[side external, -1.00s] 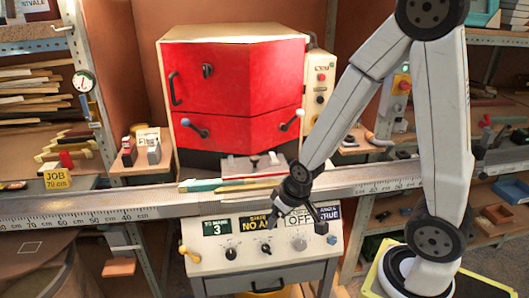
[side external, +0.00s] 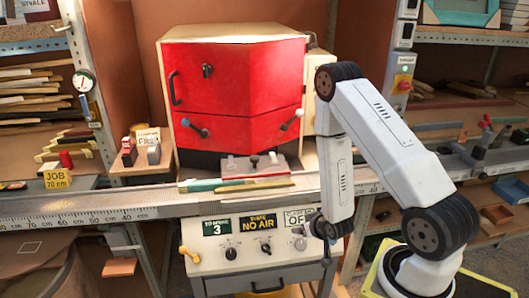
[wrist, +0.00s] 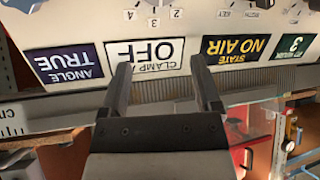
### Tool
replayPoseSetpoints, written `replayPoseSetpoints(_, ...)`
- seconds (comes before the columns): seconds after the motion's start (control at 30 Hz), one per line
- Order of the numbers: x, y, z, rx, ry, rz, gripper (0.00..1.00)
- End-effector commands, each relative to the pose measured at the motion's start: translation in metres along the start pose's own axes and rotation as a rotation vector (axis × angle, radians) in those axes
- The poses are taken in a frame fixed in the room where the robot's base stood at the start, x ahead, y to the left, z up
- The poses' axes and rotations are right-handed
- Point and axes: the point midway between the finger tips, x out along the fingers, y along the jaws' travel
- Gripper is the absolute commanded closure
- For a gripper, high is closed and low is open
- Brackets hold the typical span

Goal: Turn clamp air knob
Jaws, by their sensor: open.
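The white control panel (side external: 215,262) is on the front of the machine, below the ruler rail. The clamp air knob (side external: 300,243) is under the "OFF" label (side external: 298,216) in the side view. In the wrist view, which is upside down, the "CLAMP A… OFF" label (wrist: 145,53) lies just beyond my fingertips, and the knob (wrist: 155,3) is cut by the top edge. My gripper (wrist: 160,68) is open with nothing between its fingers. In the side view my gripper (side external: 327,230) is at the panel's right end, right of the knob; its fingers are hard to make out.
Two more knobs (side external: 230,253) and (side external: 266,250) are to the left on the panel. The "NO AIR" label (side external: 263,223) is beside the clamp label. The ruler rail (side external: 120,207) runs above the panel. A yellow lever (side external: 188,253) is at the panel's left end.

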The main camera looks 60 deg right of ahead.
Motion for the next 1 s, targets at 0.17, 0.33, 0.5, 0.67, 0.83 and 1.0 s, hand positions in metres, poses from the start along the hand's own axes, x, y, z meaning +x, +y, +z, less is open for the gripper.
replayPoseSetpoints(0.17,0.002,0.025,0.025,0.047,0.077,0.057,0.19)
replayPoseSetpoints(0.33,-0.003,0.044,0.047,0.084,0.156,0.109,0.19)
replayPoseSetpoints(0.5,-0.013,0.059,0.069,0.115,0.232,0.162,0.19)
replayPoseSetpoints(0.67,-0.025,0.069,0.086,0.136,0.295,0.205,0.19)
replayPoseSetpoints(0.83,-0.035,0.073,0.096,0.147,0.336,0.233,0.19)
replayPoseSetpoints(1.0,-0.037,0.075,0.097,0.149,0.349,0.24,0.19)
